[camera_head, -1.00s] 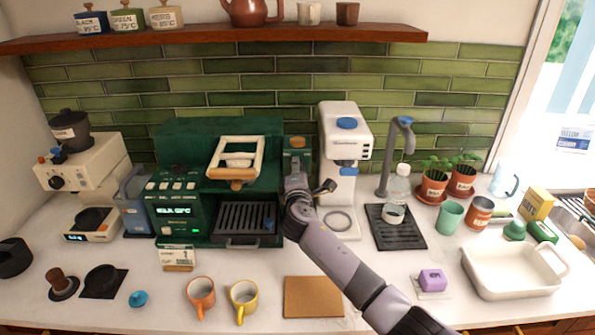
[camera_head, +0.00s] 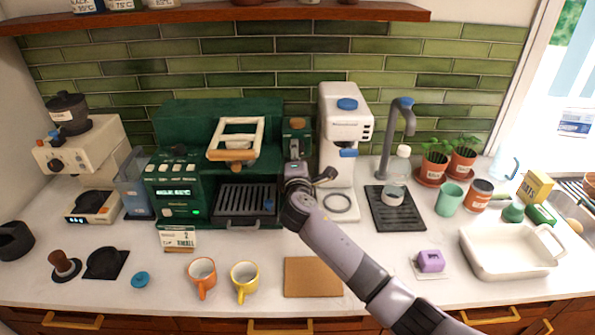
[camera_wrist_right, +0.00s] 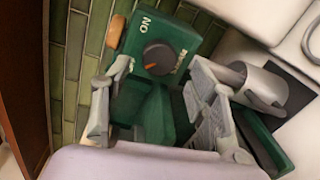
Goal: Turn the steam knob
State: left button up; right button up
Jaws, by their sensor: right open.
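The green espresso machine (camera_head: 222,112) stands against the tiled wall. In the right wrist view a dark round knob with an orange mark (camera_wrist_right: 158,58) sits on a green panel (camera_wrist_right: 180,36) with white lettering, partly readable. I take it for the steam knob. In the head view the green column (camera_head: 297,128) at the machine's right side rises behind my right gripper (camera_head: 297,166), and the knob does not show clearly. My right gripper (camera_wrist_right: 160,98) is open and empty, with a finger on either side below the knob. I see no contact with it. My left gripper is not in view.
A white appliance with a blue cap (camera_head: 346,104) stands close to the right of my gripper. Orange (camera_head: 202,273) and yellow (camera_head: 243,275) mugs and a brown board (camera_head: 312,278) lie in front. A grey tap (camera_head: 388,140) is farther right. A shelf (camera_head: 220,13) runs above.

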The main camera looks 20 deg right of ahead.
jog(key=v, duration=0.9)
jog(key=shift+s, duration=0.25)
